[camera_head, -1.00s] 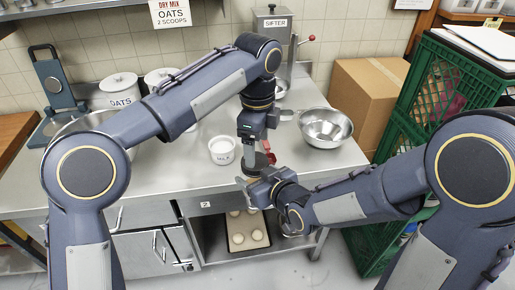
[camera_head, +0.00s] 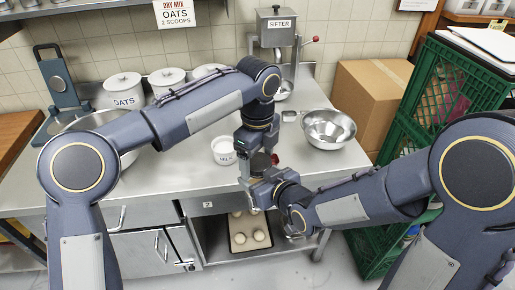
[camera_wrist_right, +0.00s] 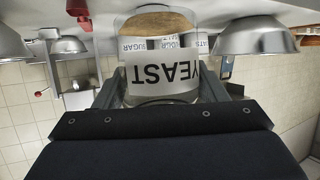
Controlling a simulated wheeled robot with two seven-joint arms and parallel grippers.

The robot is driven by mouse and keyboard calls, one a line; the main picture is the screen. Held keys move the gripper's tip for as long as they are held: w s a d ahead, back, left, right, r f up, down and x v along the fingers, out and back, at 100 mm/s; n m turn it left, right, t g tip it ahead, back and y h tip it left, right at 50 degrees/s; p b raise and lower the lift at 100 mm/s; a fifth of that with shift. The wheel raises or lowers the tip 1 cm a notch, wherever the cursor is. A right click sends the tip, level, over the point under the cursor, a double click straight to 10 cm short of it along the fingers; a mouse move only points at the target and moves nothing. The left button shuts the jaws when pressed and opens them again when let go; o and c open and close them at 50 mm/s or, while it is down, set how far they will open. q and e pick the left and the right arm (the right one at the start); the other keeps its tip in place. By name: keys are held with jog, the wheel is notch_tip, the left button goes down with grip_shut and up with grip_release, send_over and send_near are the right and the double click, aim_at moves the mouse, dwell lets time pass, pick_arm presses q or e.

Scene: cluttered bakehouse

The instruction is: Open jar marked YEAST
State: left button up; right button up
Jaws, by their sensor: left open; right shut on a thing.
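The jar marked YEAST (camera_wrist_right: 150,72) is clear glass with a white label and tan contents. It appears upside down in the right wrist view, as does the room. My right gripper (camera_wrist_right: 160,88) is shut on it, with a finger on each side. In the head view the right gripper (camera_head: 262,190) is low at the counter's front edge. My left gripper (camera_head: 250,166) is open, pointing down just above the right one. A dark round shape shows beside its fingers; I cannot tell whether it is the lid. The jar's top is hidden by my grippers.
Green crates (camera_head: 440,95) are at right. The counter's left front (camera_head: 100,180) is clear.

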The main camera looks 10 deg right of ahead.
pick_arm(q)
jog(key=shift+c, duration=0.4)
jog(key=c, duration=0.9)
jog(key=n, duration=0.6)
jog(key=o, duration=1.1)
jog(key=shift+c, duration=0.2)
jog(key=shift+r, duration=0.1)
